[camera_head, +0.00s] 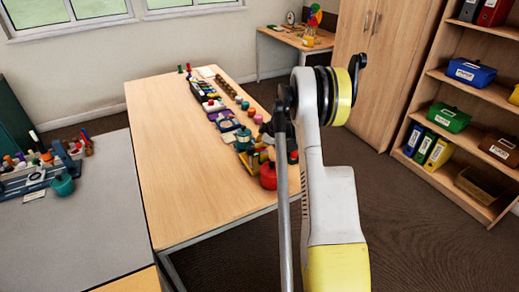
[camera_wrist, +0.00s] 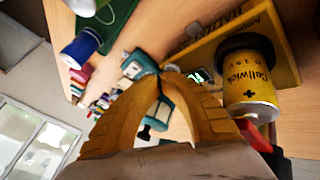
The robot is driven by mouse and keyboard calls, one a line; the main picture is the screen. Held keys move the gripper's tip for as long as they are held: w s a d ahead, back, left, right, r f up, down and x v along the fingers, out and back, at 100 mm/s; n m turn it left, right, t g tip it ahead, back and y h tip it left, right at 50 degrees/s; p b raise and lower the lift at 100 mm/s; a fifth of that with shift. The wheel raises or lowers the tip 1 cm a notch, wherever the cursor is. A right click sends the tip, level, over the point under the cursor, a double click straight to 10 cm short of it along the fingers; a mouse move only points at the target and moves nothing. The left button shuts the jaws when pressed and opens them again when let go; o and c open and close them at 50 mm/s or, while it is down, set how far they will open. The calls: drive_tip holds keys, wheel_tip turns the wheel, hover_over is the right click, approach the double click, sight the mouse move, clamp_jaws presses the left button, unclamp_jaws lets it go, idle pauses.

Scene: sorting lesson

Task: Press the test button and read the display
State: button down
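In the wrist view my gripper (camera_wrist: 164,72) has its two yellow fingers brought together at the tips, with nothing seen held between them. The tips are over or against a teal device (camera_wrist: 135,65), which also shows between and behind the fingers. A small dark display (camera_wrist: 201,76) with a greenish glow is just right of the tips; its reading is too small to tell. I cannot make out the test button; the fingertips may cover it. In the head view my arm hides much of this area.
A blue and white spool-like object (camera_wrist: 81,48) and a green piece (camera_wrist: 121,22) lie nearby. In the head view, several small objects line the wooden table's (camera_head: 175,160) right side; its left is clear. A red round object (camera_head: 268,176) stands near my arm. Shelves (camera_head: 470,110) stand right.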

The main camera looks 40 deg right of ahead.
drive_tip(key=shift+r+p, duration=0.45)
drive_tip(key=shift+r, duration=0.35)
drive_tip(key=shift+r+p, duration=1.35)
drive_tip(key=shift+r, duration=1.15)
